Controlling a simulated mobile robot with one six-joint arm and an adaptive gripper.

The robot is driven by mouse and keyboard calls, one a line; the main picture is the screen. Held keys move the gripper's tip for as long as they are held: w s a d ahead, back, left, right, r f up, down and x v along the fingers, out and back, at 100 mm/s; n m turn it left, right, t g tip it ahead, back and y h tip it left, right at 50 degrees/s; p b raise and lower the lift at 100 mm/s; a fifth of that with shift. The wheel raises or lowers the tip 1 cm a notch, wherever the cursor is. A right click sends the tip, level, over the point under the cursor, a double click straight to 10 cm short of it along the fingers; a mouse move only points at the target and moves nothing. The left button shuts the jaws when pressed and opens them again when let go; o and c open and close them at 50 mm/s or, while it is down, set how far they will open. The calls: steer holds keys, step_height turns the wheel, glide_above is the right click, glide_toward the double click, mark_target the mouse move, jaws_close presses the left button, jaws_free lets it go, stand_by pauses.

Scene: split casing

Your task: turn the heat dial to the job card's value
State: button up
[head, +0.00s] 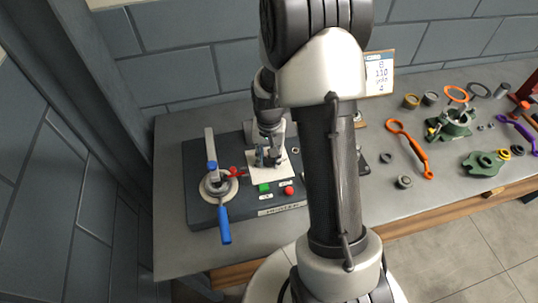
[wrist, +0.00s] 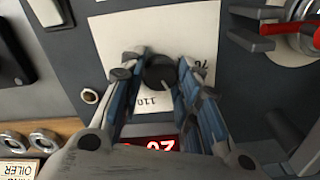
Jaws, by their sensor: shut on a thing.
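The heat dial (wrist: 160,73) is a dark round knob with a pointer, on a white scale plate (wrist: 115,38) in the wrist view. The plate shows the printed numbers 110 and 70. My gripper (wrist: 158,76) is shut on the dial, one blue-sided finger on each side of it. In the head view my gripper (head: 268,160) is down at the white plate (head: 285,168) and hides the dial. A red-digit display (wrist: 155,145) is partly hidden behind my gripper. The job card (head: 379,73) stands at the back with handwritten lines, one seeming to read 110.
The dark machine base (head: 200,155) carries a green button (head: 264,188), a red button (head: 289,190) and a round clamp with a blue handle (head: 224,225). A red handle (wrist: 285,28) lies near my gripper. Orange tools (head: 408,145) and green parts (head: 484,163) lie at right.

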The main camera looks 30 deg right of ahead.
mark_target(269, 159)
steer(key=m, duration=0.5)
steer(key=shift+m+p, duration=0.3)
steer(key=shift+p, duration=0.05)
steer(key=m, duration=0.5)
stand_by(0.4)
steer(key=o, duration=1.1)
step_height(269, 159, up, 12)
